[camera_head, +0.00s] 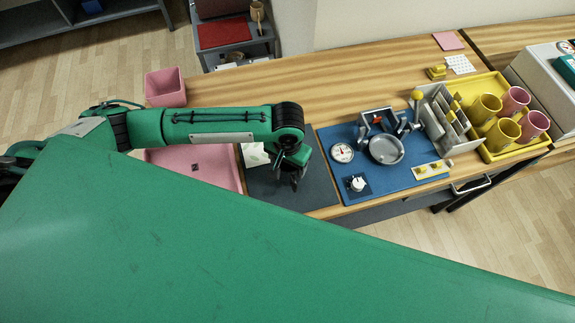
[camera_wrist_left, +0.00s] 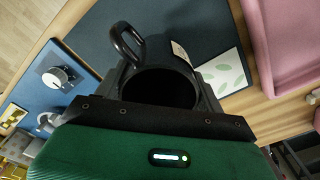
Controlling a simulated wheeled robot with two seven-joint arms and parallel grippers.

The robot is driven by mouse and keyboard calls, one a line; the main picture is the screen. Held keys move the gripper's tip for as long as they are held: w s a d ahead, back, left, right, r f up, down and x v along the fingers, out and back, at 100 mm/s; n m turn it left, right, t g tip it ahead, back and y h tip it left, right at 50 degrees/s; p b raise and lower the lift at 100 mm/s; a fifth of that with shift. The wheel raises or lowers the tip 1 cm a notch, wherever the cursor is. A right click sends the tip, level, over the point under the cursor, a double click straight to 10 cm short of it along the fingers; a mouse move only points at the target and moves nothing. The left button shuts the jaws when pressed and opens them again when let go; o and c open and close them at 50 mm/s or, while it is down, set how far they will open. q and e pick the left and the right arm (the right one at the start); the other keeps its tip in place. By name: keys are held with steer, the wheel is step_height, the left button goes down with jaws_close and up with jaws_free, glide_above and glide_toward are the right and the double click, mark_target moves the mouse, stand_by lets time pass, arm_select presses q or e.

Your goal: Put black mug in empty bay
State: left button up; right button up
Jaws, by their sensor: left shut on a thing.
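The black mug (camera_wrist_left: 129,42) is between the fingers of my left gripper (camera_wrist_left: 160,90) in the left wrist view. Its handle points up and left in that view, and its round dark mouth faces the camera. In the head view my left gripper (camera_head: 290,172) is over the dark grey mat, where the mug is hard to tell from the dark fingers. A yellow tray (camera_head: 497,75) at the right holds several yellow and pink mugs. I cannot tell which bay is empty. My right gripper is not in view.
A blue mat (camera_head: 335,185) carries the press with its round plate (camera_head: 386,149), a gauge (camera_head: 342,153) and a knob (camera_head: 357,184). A grey divided rack (camera_head: 447,120) stands between press and tray. A leaf-patterned card (camera_wrist_left: 224,72) lies beside the mug. A pink tray (camera_head: 205,165) is left.

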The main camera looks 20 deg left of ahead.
arm_select(q)
steer(key=shift+f, duration=1.3)
steer(key=o, duration=0.8)
steer(key=shift+f, duration=0.1)
steer(key=shift+c, duration=0.2)
steer(key=o, duration=0.4)
steer(key=shift+o, duration=0.2)
